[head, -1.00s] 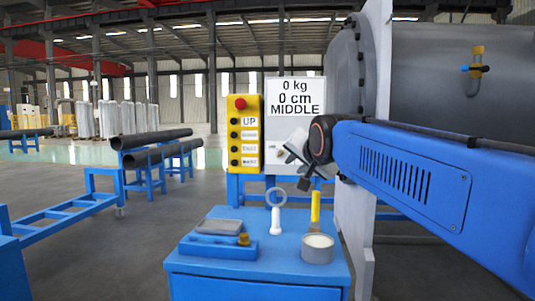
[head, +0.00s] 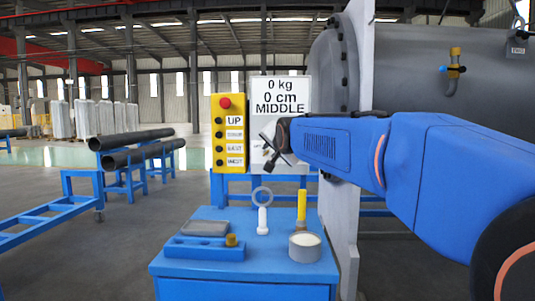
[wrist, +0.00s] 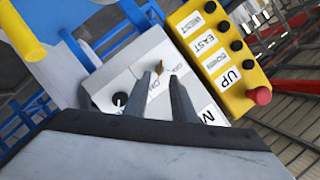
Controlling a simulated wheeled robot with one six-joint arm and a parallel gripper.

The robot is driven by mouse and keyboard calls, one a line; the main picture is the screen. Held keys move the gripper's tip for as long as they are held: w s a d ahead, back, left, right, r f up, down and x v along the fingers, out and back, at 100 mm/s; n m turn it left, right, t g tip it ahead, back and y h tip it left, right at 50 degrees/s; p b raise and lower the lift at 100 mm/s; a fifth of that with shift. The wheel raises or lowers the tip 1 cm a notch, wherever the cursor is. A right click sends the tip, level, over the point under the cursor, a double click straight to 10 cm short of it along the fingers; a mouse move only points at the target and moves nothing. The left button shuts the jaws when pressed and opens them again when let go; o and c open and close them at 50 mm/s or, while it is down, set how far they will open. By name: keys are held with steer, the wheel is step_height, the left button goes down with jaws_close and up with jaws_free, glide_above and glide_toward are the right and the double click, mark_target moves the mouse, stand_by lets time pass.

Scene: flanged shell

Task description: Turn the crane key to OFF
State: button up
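The crane key (wrist: 160,68) is a small brass-coloured piece on the face of the white control box (wrist: 138,62), with small labels beside it that I cannot read surely. My gripper (wrist: 160,77) is open, its two grey fingers pointing at the box with the key seen between their tips. I cannot tell whether the fingers touch it. In the head view my gripper (head: 270,158) is in front of the lower part of the white box (head: 295,136), whose display reads 0 kg, 0 cm, MIDDLE. The key is not clear there.
A yellow button pendant (head: 228,132) with a red button stands left of the box. A black knob (wrist: 120,98) is beside the key. Below, a blue cabinet (head: 245,268) carries an eye bolt (head: 262,218), a yellow-handled tool (head: 301,210) and a tin (head: 305,248). A grey flange plate stands right.

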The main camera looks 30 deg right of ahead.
mark_target(267, 152)
steer(key=shift+x, duration=2.95)
steer(key=shift+c, duration=0.2)
jaws_close()
